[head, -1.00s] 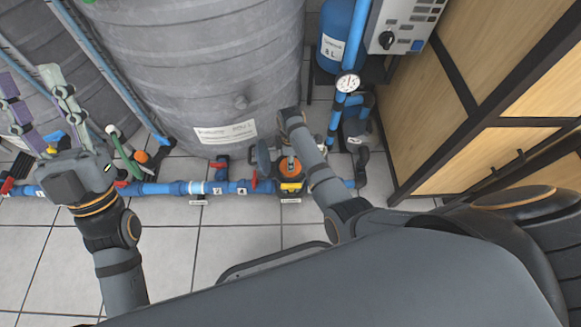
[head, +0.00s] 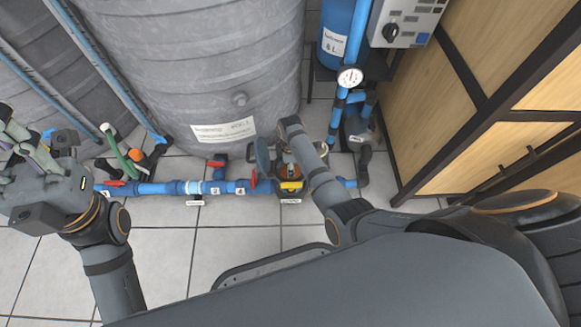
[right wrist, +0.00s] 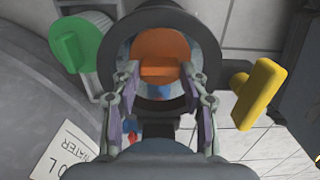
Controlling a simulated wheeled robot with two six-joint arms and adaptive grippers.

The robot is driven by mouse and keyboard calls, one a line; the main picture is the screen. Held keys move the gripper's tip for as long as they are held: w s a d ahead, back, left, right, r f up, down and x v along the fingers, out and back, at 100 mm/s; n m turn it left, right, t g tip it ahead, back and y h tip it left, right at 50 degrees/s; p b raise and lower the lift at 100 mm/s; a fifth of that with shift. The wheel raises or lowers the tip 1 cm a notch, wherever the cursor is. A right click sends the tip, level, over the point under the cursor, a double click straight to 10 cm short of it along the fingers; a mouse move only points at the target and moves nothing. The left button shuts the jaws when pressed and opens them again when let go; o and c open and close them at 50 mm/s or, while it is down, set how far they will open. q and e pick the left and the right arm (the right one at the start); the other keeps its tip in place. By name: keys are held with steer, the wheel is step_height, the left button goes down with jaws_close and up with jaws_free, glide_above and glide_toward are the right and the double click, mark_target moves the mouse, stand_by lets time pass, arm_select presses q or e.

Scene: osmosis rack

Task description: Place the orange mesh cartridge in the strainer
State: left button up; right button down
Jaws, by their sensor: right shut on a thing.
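The orange mesh cartridge (right wrist: 160,48) shows in the right wrist view, framed by the dark round mouth of the strainer (right wrist: 192,32). My right gripper (right wrist: 160,70) is shut on its raised tab, one finger on each side. How deep the cartridge sits is hard to tell. In the head view the strainer (head: 291,187) stands on the blue pipe line, with an orange part (head: 287,171) beside my right arm, which hides the gripper there. My left gripper (head: 15,140) is at the left edge, away from the strainer, its fingers apart and partly cut off.
A blue pipe (head: 150,188) with red valve handles runs along the floor before a large grey tank (head: 200,70). A yellow handle (right wrist: 255,92) and a green part (right wrist: 80,40) flank the strainer. A gauge (head: 349,78) and wooden cabinet (head: 460,150) stand right.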

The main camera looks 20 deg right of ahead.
steer(key=shift+r, duration=0.1)
steer(key=c, duration=0.7)
jaws_free()
